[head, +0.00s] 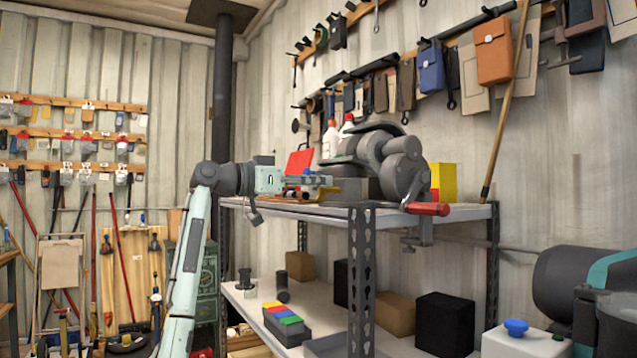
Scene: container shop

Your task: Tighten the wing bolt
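A grey hand-crank machine (392,158) with a red handle (428,209) stands on the upper shelf. My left gripper (324,187) is at the upper shelf, left of the machine and pointing right. Its fingers overlap small yellow and blue items, so opening and contact are unclear. My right gripper is not in view.
The upper shelf (335,212) also holds bottles (330,138), a red item (300,160) and a yellow block (443,182). A perforated post (361,280) stands at the front. A white box with a blue knob (516,327) is at lower right.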

